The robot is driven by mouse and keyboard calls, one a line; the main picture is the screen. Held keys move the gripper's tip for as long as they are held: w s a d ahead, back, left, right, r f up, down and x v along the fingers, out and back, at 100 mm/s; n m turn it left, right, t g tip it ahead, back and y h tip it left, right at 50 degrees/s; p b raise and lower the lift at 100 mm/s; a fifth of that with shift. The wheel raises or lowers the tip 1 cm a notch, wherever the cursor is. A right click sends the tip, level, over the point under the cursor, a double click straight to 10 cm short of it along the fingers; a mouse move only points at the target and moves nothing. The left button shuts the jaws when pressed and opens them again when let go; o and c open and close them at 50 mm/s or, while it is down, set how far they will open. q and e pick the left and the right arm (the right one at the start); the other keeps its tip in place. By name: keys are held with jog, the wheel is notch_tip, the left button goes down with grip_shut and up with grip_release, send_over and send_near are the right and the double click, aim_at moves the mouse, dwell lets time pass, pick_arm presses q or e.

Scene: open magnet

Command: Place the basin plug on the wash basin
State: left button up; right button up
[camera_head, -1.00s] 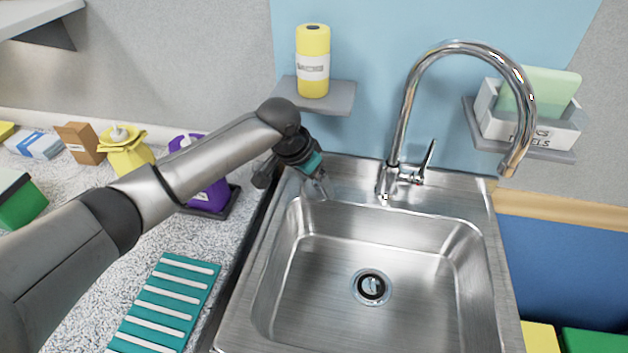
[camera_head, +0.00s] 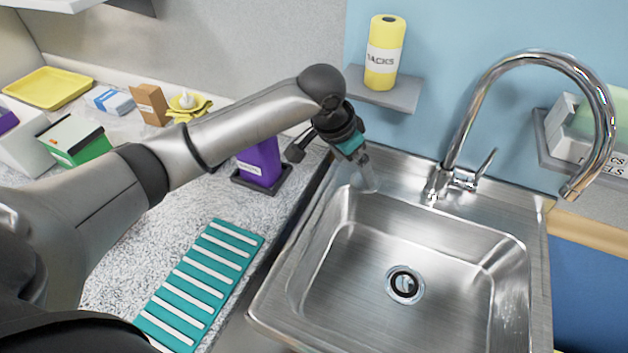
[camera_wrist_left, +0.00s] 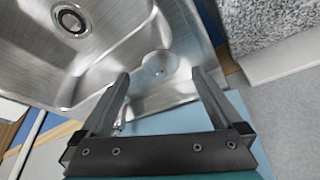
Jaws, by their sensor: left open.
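The steel wash basin (camera_head: 318,285) has a round drain (camera_head: 404,285) in its floor; the drain also shows at the upper left of the left wrist view (camera_wrist_left: 71,20). My left gripper (camera_head: 368,181) is over the basin's back left corner, pointing down. In the left wrist view its two fingers (camera_wrist_left: 160,75) are apart with nothing gripped. A pale, round, disc-like thing (camera_wrist_left: 159,63) shows just beyond the fingertips at the basin's corner. It may be the basin plug, but I cannot tell surely. My right gripper is not in view.
A chrome tap (camera_head: 462,178) arches over the basin's back right. A shelf (camera_head: 390,92) with a yellow canister (camera_head: 384,52) is behind my gripper. A purple container (camera_head: 260,162) and a teal ribbed mat (camera_head: 205,280) are on the speckled counter left of the basin.

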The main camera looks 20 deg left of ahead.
pick_arm(q)
jog(key=s+a, duration=0.1)
jog(key=s, duration=0.2)
jog(key=s+a, duration=0.4)
jog(key=s, duration=0.1)
jog(key=shift+s+p, duration=0.3)
jog(key=shift+p, duration=0.1)
